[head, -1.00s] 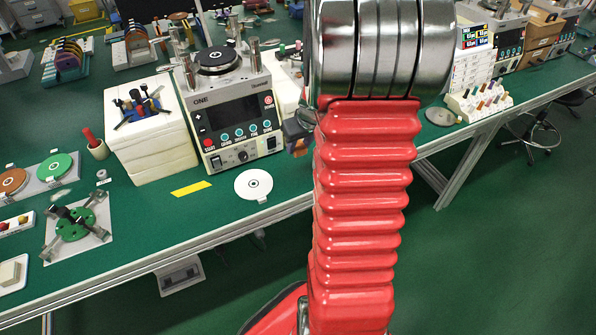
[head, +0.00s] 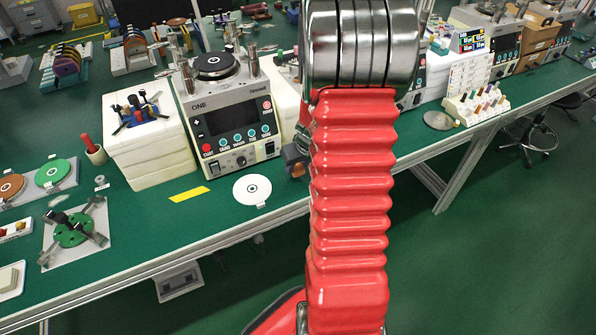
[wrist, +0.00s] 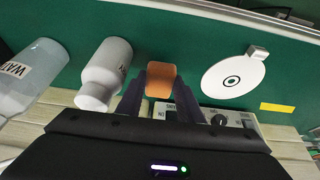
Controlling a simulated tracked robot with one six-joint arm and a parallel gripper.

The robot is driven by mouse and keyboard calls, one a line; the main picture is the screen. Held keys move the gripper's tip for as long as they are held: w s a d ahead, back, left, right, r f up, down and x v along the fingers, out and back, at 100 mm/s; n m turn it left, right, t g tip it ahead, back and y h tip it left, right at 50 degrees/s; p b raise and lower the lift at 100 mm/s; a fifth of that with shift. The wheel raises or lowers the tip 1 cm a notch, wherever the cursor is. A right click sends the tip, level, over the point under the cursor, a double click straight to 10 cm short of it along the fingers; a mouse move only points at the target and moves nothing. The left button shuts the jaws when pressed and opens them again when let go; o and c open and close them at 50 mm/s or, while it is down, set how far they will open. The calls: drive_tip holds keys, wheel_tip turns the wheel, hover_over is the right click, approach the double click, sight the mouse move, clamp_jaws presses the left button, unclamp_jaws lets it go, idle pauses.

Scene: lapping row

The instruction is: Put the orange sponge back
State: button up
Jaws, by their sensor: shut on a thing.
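The orange sponge (wrist: 161,80) is between the two dark fingers of my gripper (wrist: 160,92) in the wrist view, and the fingers are shut on it. Green bench top lies behind it in that view. In the head view a small dark blue part of my gripper (head: 293,156) shows left of my red arm, near the bench's front edge, with a bit of the sponge (head: 297,170) below it. The rest of the gripper is hidden behind the arm. I cannot tell whether the sponge touches the bench.
A white disc (head: 252,189) lies left of the gripper, before the ONE machine (head: 232,130). A yellow strip (head: 189,194) marks the bench. White blocks (head: 150,155) stand further left.

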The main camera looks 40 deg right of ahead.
sight(299, 169)
drive_tip(key=shift+f, duration=1.5)
drive_tip(key=o, duration=0.8)
drive_tip(key=shift+f, duration=0.1)
drive_tip(key=shift+v, duration=0.8)
drive_tip(key=v, duration=1)
drive_tip(key=shift+r, duration=0.3)
drive_tip(key=shift+s, duration=0.1)
